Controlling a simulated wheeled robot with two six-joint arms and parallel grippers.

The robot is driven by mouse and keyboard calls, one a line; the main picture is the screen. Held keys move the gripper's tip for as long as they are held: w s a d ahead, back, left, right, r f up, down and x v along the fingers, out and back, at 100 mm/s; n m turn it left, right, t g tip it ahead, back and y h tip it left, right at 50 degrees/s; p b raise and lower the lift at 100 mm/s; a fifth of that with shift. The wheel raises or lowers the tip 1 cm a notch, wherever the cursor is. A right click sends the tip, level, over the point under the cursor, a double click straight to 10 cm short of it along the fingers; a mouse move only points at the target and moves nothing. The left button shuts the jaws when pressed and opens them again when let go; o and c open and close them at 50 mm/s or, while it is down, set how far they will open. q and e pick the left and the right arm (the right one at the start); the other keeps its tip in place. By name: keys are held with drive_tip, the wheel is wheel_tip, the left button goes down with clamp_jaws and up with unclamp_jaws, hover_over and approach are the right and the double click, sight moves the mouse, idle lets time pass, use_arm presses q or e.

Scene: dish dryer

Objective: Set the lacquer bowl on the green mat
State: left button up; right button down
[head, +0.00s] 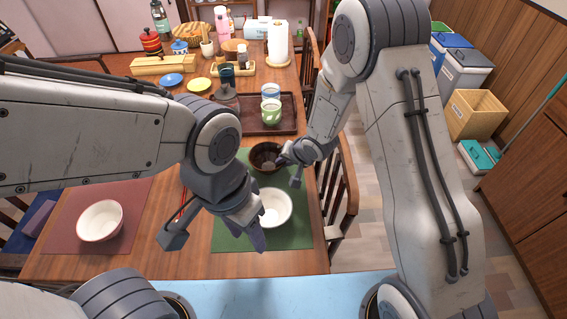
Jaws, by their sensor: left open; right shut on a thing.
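The dark brown lacquer bowl (262,152) is upright at the far end of the green mat (290,236). My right gripper (285,161) is shut on the right side of its rim. I cannot tell whether the bowl rests on the mat or hangs just above it. A white bowl (275,210) stands on the nearer part of the mat, partly hidden by my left gripper. My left gripper (215,239) is open and empty, above the mat's left edge and left of the white bowl.
A dark tray (288,122) with two cups (271,110) and a teapot (224,95) lies beyond the mat. Another white bowl (100,221) sits on a red mat (66,220) at left. Red chopsticks (181,208) lie partly hidden behind my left arm. Chairs (338,200) line the table's right side.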

drive_tip(key=shift+r, duration=0.15)
drive_tip(key=c, duration=1.3)
unclamp_jaws()
drive_tip(key=shift+f, duration=0.2)
drive_tip(key=o, duration=0.4)
